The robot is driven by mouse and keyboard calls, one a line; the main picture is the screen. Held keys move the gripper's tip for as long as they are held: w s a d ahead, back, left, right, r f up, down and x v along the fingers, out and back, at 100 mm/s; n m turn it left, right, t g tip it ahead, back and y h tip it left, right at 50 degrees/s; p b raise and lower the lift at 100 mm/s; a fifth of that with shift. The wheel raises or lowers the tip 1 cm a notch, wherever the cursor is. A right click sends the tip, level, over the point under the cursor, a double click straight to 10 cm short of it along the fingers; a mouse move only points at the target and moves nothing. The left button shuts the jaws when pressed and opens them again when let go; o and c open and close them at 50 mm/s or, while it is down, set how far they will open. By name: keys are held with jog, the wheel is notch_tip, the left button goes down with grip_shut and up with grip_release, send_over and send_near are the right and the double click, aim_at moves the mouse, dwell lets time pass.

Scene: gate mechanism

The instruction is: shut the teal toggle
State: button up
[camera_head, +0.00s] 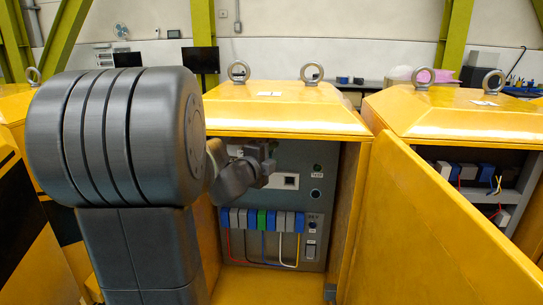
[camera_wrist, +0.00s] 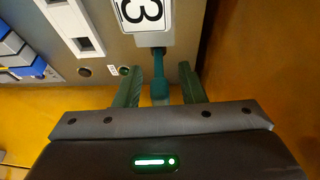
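The teal toggle (camera_wrist: 159,86) sticks out below a light grey housing marked with a "3" (camera_wrist: 145,14) in the wrist view. My gripper (camera_wrist: 158,82) has its two fingers apart, one on each side of the toggle. A gap shows between the toggle and each finger, so the gripper is open and not holding it. In the head view my gripper (camera_head: 262,156) is at the upper part of the grey panel (camera_head: 290,155) in the middle yellow cabinet. The toggle cannot be made out there, hidden by my gripper and arm.
The panel carries a row of blue, grey and green blocks (camera_head: 262,220) with wires below. A white socket plate (camera_head: 284,181) sits near my gripper. The yellow cabinet side wall (camera_wrist: 255,60) is close on the right. An open yellow door (camera_head: 425,225) stands to the right.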

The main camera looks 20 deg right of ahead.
jog(key=b+v, duration=0.2)
jog(key=v, duration=1.1)
jog(key=shift+s+a, duration=0.25)
jog(key=shift+a, duration=0.1)
